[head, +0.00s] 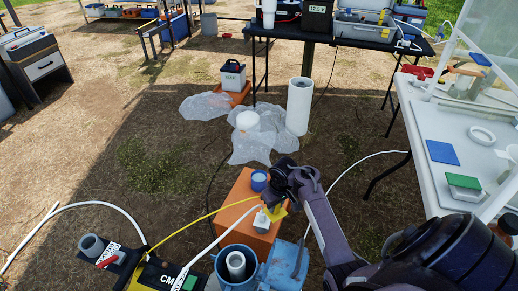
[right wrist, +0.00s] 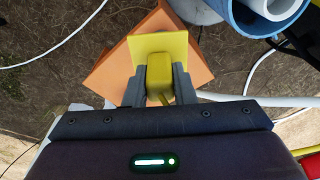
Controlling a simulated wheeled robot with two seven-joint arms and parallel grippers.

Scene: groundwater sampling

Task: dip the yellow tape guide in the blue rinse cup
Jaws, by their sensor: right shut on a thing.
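My right gripper (head: 273,205) is shut on the yellow tape guide (head: 280,213), beside the orange block's right side in the head view. In the right wrist view, the guide shows as a yellow plate (right wrist: 160,45) and a rounded block between the fingers (right wrist: 157,88). The small blue rinse cup (head: 259,183) stands on the orange block (head: 238,194), up and left of the guide and apart from it in the head view. I cannot make out the cup in the right wrist view. My left gripper is not in view.
A blue casing with a grey pipe (head: 236,264) stands in front of the orange block. Yellow tape (head: 190,222) and a white hose (head: 215,241) run to the lower left. Clear plastic sheeting (head: 262,140) and a white cylinder (head: 299,108) are behind. A white table (head: 436,190) is right.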

